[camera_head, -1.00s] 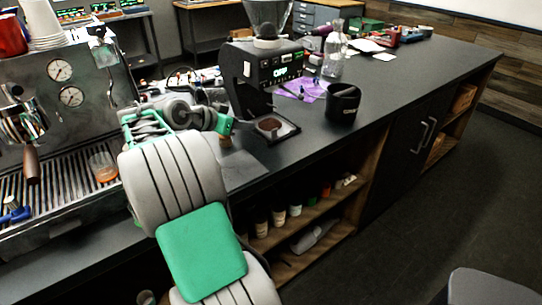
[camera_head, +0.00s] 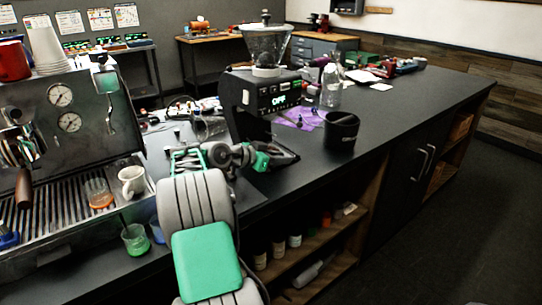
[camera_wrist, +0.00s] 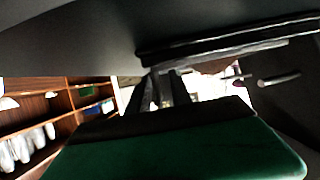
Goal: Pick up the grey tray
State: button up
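A small dark grey tray (camera_head: 286,155) lies on the counter at the foot of the black grinder (camera_head: 268,100). Its left part is hidden behind my gripper (camera_head: 266,160), which reaches in from the left, low over the counter, at the tray's near left side. I cannot tell whether they touch. In the wrist view, my gripper's two dark fingers (camera_wrist: 163,88) point ahead beyond a green pad. A dark flat bar crosses above them, perhaps the tray's edge. Whether the fingers are apart or closed on something is unclear.
A black bin (camera_head: 341,132) stands right of the tray, with a purple cloth (camera_head: 303,117) and a clear bottle (camera_head: 330,88) behind. An espresso machine (camera_head: 70,130) with cups stands at left. Open shelves (camera_head: 310,245) lie below the counter edge.

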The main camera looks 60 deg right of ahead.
grip_shut()
dwell(1.2)
